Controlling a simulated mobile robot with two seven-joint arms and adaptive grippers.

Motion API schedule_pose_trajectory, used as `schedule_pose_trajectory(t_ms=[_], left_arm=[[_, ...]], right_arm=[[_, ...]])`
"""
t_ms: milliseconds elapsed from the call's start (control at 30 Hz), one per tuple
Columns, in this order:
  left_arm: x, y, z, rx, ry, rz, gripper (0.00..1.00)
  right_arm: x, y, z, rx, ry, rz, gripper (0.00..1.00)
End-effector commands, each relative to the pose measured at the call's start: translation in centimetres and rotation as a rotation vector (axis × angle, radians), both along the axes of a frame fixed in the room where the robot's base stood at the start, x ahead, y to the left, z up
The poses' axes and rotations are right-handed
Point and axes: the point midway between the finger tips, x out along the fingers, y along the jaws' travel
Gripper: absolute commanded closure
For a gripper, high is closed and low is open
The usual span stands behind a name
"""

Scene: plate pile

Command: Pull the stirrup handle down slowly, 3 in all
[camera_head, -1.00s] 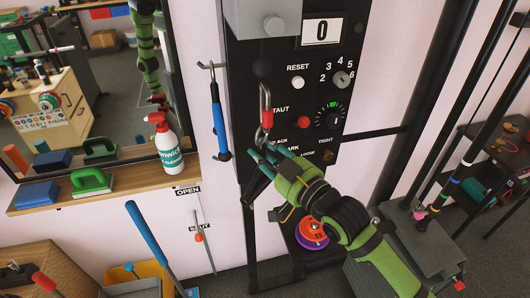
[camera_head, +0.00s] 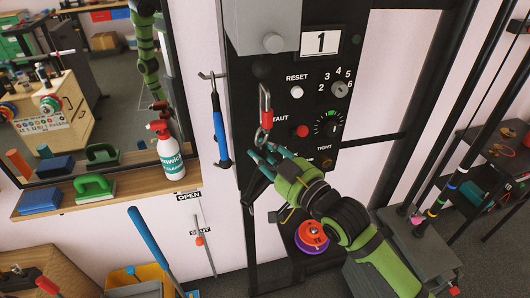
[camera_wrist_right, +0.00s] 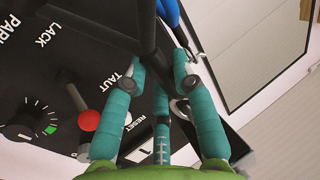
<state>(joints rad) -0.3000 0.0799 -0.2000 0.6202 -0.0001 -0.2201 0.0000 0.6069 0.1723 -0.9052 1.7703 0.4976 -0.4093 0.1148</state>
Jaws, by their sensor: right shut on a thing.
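The stirrup handle (camera_head: 257,185) is dark and hangs below a metal ring and a red clip (camera_head: 265,103) in front of the black panel. My right gripper (camera_head: 262,160) has teal fingers and is shut on the handle. In the right wrist view the teal fingers (camera_wrist_right: 160,90) close around a dark bar, which hides part of the panel. The fingers cover much of the handle's upper part. The counter (camera_head: 320,43) at the top of the panel reads 1. My left gripper is not in view.
The black panel holds a white reset button (camera_head: 295,92), a red knob (camera_head: 302,131) and dials. A blue-handled hook (camera_head: 220,135) hangs at its left. Dark posts rise at right.

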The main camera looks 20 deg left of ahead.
Motion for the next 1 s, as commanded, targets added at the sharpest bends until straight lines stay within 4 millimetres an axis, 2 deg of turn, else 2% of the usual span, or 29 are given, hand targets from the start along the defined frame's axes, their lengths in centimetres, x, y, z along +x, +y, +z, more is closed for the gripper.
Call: schedule_pose_trajectory(t_ms=[133,533,800,1000], left_arm=[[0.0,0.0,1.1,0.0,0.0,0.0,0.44],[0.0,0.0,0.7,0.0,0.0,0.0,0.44],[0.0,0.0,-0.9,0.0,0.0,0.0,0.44],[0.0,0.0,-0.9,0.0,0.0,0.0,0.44]], right_arm=[[0.0,0.0,0.5,-0.011,0.009,-0.002,1.0],[0.0,0.0,0.0,-0.011,0.01,-0.002,1.0],[0.0,-0.1,-2.2,-0.012,0.011,-0.002,1.0],[0.0,-0.1,-2.2,-0.011,0.01,-0.002,1.0]])
